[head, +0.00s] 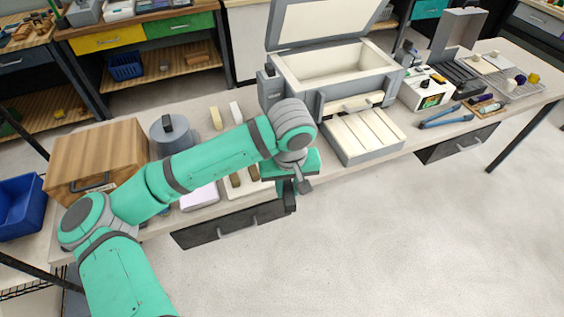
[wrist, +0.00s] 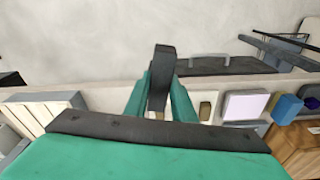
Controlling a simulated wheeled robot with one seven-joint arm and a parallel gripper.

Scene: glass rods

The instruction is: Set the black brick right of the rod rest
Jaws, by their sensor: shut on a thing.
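My gripper (head: 291,180) is shut on the black brick (wrist: 162,68), which sticks out between the two green fingers in the wrist view. In the head view the brick (head: 290,203) shows as a dark piece below the gripper, in front of the table's front edge and partly hidden by it. Left of the gripper, partly behind my arm, a pale piece with brown bars (head: 235,181) lies on the table. I cannot tell for sure which thing is the rod rest.
A grey kiln (head: 330,75) with an open lid and a slatted cream tray (head: 365,135) stand right of my gripper. Left are a wooden box (head: 95,160), a grey canister (head: 168,135) and a white pad (head: 199,197). Blue-handled pliers (head: 447,119) lie at the right.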

